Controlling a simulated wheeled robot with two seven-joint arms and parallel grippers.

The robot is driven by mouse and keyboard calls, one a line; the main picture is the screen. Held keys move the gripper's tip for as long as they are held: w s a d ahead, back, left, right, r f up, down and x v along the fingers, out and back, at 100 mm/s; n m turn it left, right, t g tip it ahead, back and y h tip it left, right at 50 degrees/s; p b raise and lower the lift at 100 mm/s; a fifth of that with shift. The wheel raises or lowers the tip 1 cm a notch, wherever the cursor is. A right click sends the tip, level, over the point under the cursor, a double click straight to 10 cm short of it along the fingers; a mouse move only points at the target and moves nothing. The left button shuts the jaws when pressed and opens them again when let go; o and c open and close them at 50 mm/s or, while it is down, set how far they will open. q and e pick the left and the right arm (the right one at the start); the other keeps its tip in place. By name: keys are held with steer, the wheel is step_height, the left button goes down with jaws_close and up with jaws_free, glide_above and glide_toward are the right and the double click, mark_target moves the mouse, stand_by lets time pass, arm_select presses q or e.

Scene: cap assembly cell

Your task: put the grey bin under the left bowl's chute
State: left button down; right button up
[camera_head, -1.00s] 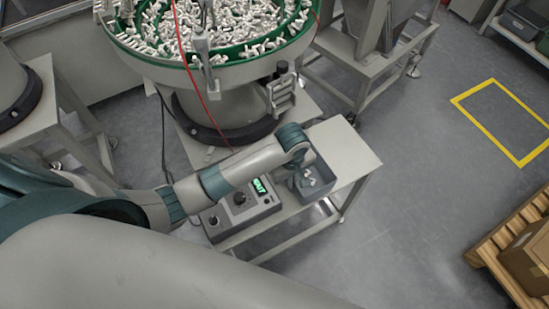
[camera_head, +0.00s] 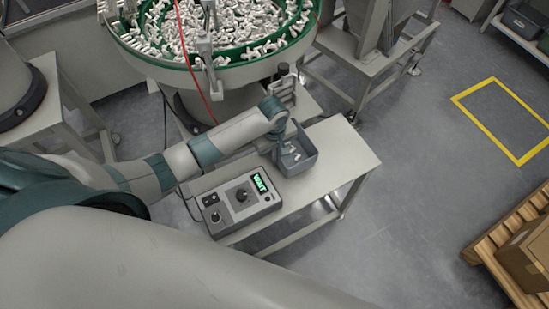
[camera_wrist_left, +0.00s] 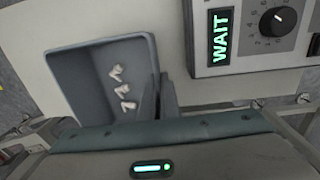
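The grey bin (camera_head: 303,166) is at the back edge of a small table, with a few white pieces inside. It also shows in the left wrist view (camera_wrist_left: 85,72). My left gripper (camera_head: 279,150) reaches over from the left. Its fingers (camera_wrist_left: 158,95) are closed on one side wall of the bin. Whether the bin rests on the table or hangs slightly above it, I cannot tell. The green-rimmed bowl (camera_head: 243,56) full of white pieces stands behind the table, with its chute (camera_head: 283,88) just beyond the bin. My right gripper is out of view.
The small table (camera_head: 338,150) is clear to the right of the bin. A control box (camera_head: 239,201) reading WAIT sits on its left front part. A metal stand (camera_head: 365,50) is at the back. A yellow floor square (camera_head: 505,120) and a pallet (camera_head: 490,245) lie to the right.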

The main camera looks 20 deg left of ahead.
arm_select(q)
steer(key=shift+w+a+r, duration=0.1)
steer(key=shift+w+a, duration=0.15)
steer(key=shift+a, duration=0.1)
steer(key=shift+w+a+f, duration=0.1)
steer(key=shift+a+f, duration=0.05)
steer(key=shift+f, duration=0.05)
steer(key=shift+f+p, duration=0.6)
steer(key=shift+f, duration=1.05)
steer(key=shift+f, duration=0.1)
steer(key=c, duration=2)
jaws_free()
step_height(320, 180, up, 12)
steer(key=b, duration=0.1)
steer(key=shift+s+a, duration=0.15)
steer(key=shift+s, duration=0.1)
